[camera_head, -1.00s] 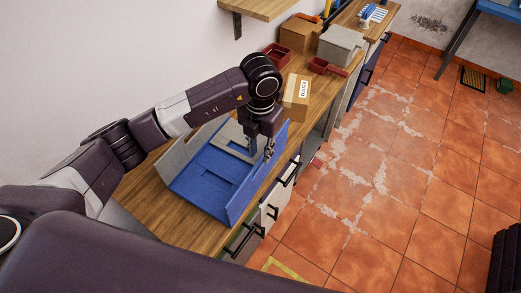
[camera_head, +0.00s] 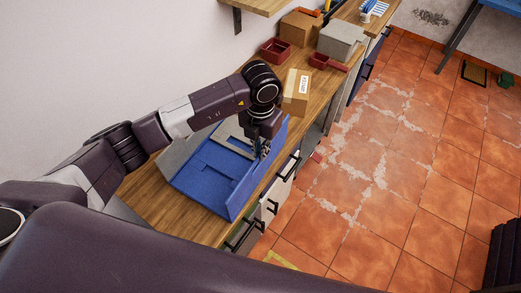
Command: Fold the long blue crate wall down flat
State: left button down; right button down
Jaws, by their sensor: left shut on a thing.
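The folding crate (camera_head: 207,177) lies on the wooden worktop, with its blue floor showing. Its long blue wall (camera_head: 240,199) stands up along the side near the worktop's front edge. Grey parts of the crate show at its far end and left side; the far grey part has a cut-out and looks low or flat. My left gripper (camera_head: 262,152) reaches down from above and is shut on the long blue wall, toward its far end. The fingertips are small and partly hidden. My right gripper is out of view.
A labelled carton (camera_head: 297,92) stands just beyond the crate. Red trays (camera_head: 276,50), a grey box (camera_head: 341,40) and a brown carton (camera_head: 300,27) stand farther back. Drawers with dark handles (camera_head: 289,167) are below the front edge. The wall is close behind the worktop.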

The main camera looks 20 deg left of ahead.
pick_arm(q)
jog(key=w+a+f+g+h+b, duration=0.1)
jog(key=a+h+b, duration=0.4)
jog(key=b, duration=0.6)
jog(key=w+a+f, duration=0.1)
jog(key=a, duration=0.1)
jog(key=shift+a+f+g, duration=0.3)
jog(key=shift+w+a, duration=0.1)
jog(key=c, duration=2.1)
grip_release()
jog(key=v, duration=1.2)
jog(key=shift+a+f, duration=0.15)
jog(key=shift+a, duration=0.05)
